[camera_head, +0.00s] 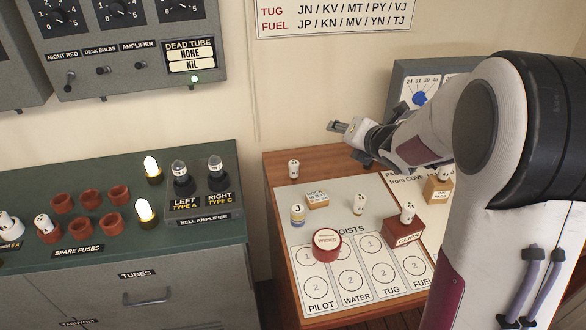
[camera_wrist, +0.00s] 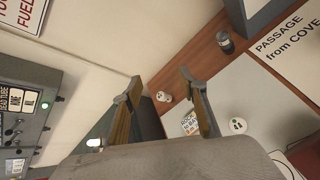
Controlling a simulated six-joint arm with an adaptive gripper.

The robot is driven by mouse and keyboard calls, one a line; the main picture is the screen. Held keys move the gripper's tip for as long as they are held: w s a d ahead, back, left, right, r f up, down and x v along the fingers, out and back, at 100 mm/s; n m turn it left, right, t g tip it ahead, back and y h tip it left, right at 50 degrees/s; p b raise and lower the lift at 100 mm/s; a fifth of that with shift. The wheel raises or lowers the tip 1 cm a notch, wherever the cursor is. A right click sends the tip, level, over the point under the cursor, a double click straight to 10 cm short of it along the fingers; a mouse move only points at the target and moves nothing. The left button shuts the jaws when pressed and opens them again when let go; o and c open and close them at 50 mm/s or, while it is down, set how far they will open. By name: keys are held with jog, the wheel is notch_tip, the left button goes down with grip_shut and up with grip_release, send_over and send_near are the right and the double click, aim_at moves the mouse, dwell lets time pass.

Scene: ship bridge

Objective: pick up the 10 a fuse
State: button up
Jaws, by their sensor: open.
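A white fuse (camera_head: 43,224) stands in a red socket at the left of the green bench, by the "SPARE FUSES" label. Another white piece (camera_head: 8,226) is partly cut off at the left edge. The ratings on both are too small to read, so I cannot tell which is the 10 A fuse. My gripper (camera_head: 338,127) is above the back of the wooden desk, far to the right of the fuses. In the wrist view my gripper (camera_wrist: 160,86) has its fingers apart with nothing held. No spare fuse can be made out there.
Several empty red sockets (camera_head: 90,222) sit on the green bench (camera_head: 95,175). Lit bulbs (camera_head: 146,212) and dark tubes (camera_head: 183,180) stand to their right. White pegs (camera_head: 294,168), blocks and a red round piece (camera_head: 326,244) are on the desk. A wall panel (camera_head: 130,60) overhangs the bench's back.

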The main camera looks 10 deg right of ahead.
notch_tip(320, 180, down, 6)
jog(key=w+a+r+n+y, duration=0.1)
jog(key=w+a+n+y, duration=0.15)
jog(key=n, duration=0.35)
jog(key=n+g+y, duration=0.1)
jog(key=n+y, duration=0.3)
jog(key=n, duration=0.2)
send_near(298, 168)
jog(key=shift+w+d+r, duration=0.4)
jog(key=shift+d+r, duration=0.05)
jog(key=shift+r, duration=0.3)
jog(key=shift+s+a+f+n+y, duration=0.15)
jog(key=shift+f+n+y, duration=0.15)
jog(key=shift+n, duration=0.2)
jog(key=shift+s+a+f+n+y, duration=0.15)
jog(key=shift+f+n, duration=0.15)
jog(key=shift+n, duration=0.2)
jog(key=shift+w, duration=0.1)
jog(key=shift+x, duration=3.4)
jog(key=shift+f, duration=0.1)
jog(key=shift+f+x, duration=0.2)
jog(key=shift+x, duration=1.05)
jog(key=shift+f+x, duration=0.15)
jog(key=shift+x, duration=1.15)
